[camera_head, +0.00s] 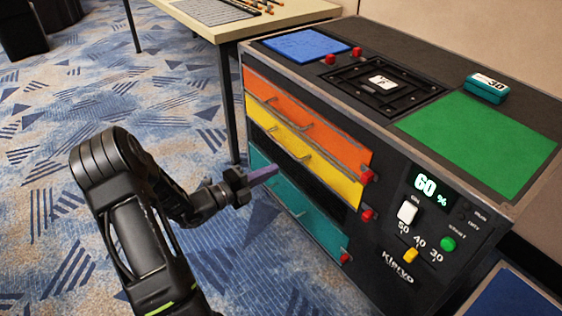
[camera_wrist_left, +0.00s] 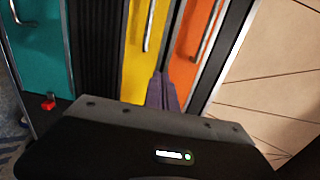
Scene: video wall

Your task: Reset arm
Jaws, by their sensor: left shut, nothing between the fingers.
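My left gripper (camera_head: 264,175) is shut and empty, in front of the drawer side of a dark cabinet. Its purple fingers point towards the teal and yellow drawers. In the left wrist view the shut fingers (camera_wrist_left: 162,92) show against the yellow drawer (camera_wrist_left: 140,50) and the edge of the orange drawer (camera_wrist_left: 195,40). I cannot tell whether they touch the cabinet. My right gripper is in neither view.
The cabinet top (camera_head: 392,52) carries a blue square (camera_head: 304,46), a green square (camera_head: 478,140) and a small teal box (camera_head: 486,90). A control panel (camera_head: 430,215) reads 60 %. A table (camera_head: 240,25) stands behind. Patterned carpet (camera_head: 60,190) is clear at left.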

